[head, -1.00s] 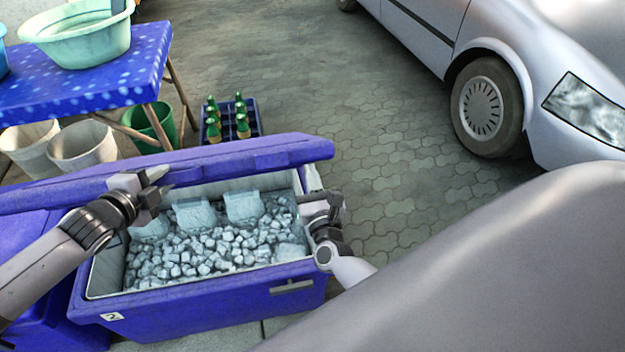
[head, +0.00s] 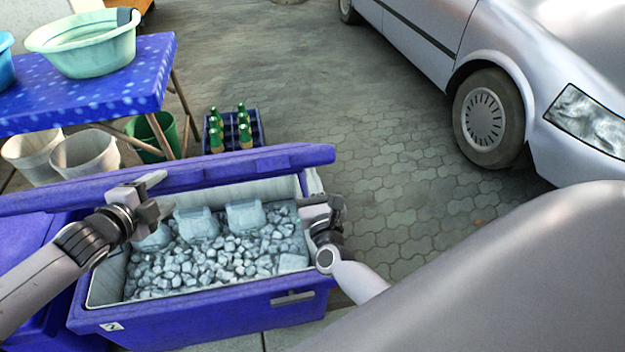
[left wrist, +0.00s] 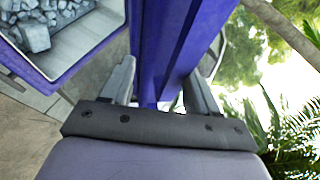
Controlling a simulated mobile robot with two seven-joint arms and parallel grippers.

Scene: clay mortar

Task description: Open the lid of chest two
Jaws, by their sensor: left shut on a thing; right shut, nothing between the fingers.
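Chest two (head: 200,322) is a blue cooler box with a "2" label at its front left, full of ice cubes and a few larger ice blocks. Its blue lid (head: 260,168) is raised and stands tilted along the chest's back side. My left gripper (head: 157,197) is at the lid, over the chest's left part. In the left wrist view its fingers (left wrist: 160,90) are on either side of the blue lid (left wrist: 175,45), shut on it. My right gripper (head: 322,208) is shut and empty at the chest's right rim.
Another blue chest (head: 30,250) stands at the left. Behind are a blue spotted table (head: 120,85) with a green basin (head: 85,50), buckets below, and a bottle crate (head: 255,128). A silver car (head: 555,75) is at the right. Paving between is free.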

